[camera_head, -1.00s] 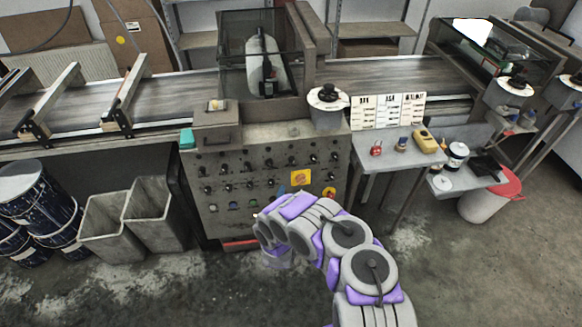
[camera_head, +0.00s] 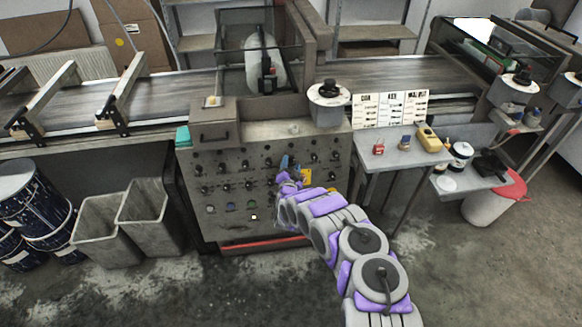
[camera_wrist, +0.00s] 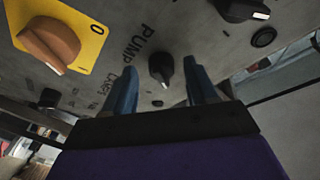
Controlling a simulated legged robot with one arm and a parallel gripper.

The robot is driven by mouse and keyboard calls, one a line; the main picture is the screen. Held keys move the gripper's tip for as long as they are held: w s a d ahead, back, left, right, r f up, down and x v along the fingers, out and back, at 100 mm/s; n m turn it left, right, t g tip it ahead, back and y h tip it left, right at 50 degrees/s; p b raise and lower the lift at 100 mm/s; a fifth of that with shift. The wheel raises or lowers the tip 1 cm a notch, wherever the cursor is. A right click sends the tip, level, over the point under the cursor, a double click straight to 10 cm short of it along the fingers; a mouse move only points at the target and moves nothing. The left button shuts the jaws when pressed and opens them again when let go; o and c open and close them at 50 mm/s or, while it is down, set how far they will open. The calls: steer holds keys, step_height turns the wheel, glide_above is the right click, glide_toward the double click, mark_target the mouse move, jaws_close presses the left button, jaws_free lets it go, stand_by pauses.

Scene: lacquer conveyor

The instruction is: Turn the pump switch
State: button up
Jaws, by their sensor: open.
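The control panel (camera_head: 225,160) is a grey metal face with rows of dark knobs. In the wrist view a black knob (camera_wrist: 160,68) with a pale marker sits beside the printed word "PUMP". My gripper (camera_wrist: 160,85) is open, with one blue finger on each side of that knob in the picture. I cannot tell whether the fingers touch it or how deep they reach. In the head view my gripper (camera_head: 290,162) is at the panel's upper right half, and the arm hides part of the panel.
An orange rotary switch (camera_wrist: 50,42) on a yellow plate is close by on the left in the wrist view. Another black knob (camera_wrist: 240,10) is at the upper right. A side table (camera_head: 390,148) stands right of the panel; grey bins (camera_head: 105,232) stand left.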

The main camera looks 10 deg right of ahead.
steer(key=shift+w+r, duration=0.1)
steer(key=shift+w, duration=0.05)
steer(key=c, duration=1)
